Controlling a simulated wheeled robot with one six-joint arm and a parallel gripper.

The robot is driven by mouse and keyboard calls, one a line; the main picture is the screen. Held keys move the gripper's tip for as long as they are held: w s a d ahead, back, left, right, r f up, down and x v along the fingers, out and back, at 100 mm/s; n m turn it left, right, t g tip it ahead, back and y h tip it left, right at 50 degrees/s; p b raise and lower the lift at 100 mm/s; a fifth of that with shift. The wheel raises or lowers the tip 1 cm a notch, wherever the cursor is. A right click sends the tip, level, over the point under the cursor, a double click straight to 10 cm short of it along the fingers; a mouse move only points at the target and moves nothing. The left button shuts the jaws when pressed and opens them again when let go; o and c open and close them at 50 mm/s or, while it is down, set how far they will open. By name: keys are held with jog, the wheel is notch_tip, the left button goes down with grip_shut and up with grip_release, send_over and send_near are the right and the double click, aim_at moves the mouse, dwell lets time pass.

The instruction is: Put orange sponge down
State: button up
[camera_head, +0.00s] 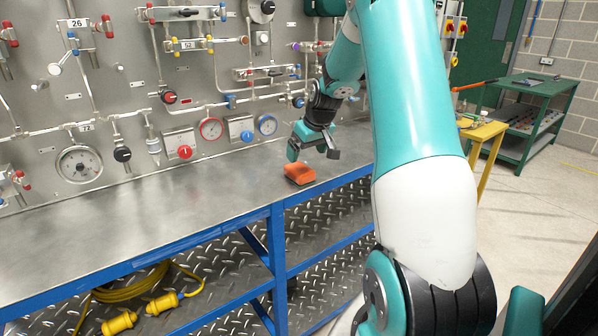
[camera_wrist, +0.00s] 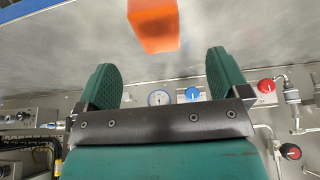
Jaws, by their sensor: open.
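The orange sponge (camera_head: 299,173) lies on the metal bench top (camera_head: 150,205), close to its front edge. My gripper (camera_head: 314,150) is above the sponge, with its fingers apart and nothing between them. In the wrist view the orange sponge (camera_wrist: 153,25) sits beyond the fingertips, centred between the two green finger pads of my gripper (camera_wrist: 163,75). The sponge is clear of both fingers there, and its far end is cut off by the top of the picture.
A wall panel of gauges, valves and pipes (camera_head: 200,75) stands behind the bench. A lower shelf holds a coiled yellow cable (camera_head: 135,290). A yellow table (camera_head: 485,130) and a green cart (camera_head: 535,110) stand at the right. The bench top left of the sponge is clear.

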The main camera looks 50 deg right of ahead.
aim_at(300, 168)
jog(key=x, duration=0.4)
jog(key=shift+w+p, duration=0.1)
jog(key=shift+p, duration=0.2)
jog(key=shift+w+d+p+x, duration=0.15)
jog(key=shift+p+x, duration=0.35)
jog(key=shift+x, duration=0.9)
jog(key=shift+w+d+p+x, duration=0.15)
jog(key=shift+p+x, duration=0.3)
jog(key=shift+x, duration=0.95)
jog(key=shift+r, duration=0.1)
jog(key=c, duration=1.1)
jog(key=shift+o, duration=0.2)
jog(key=shift+r, duration=0.1)
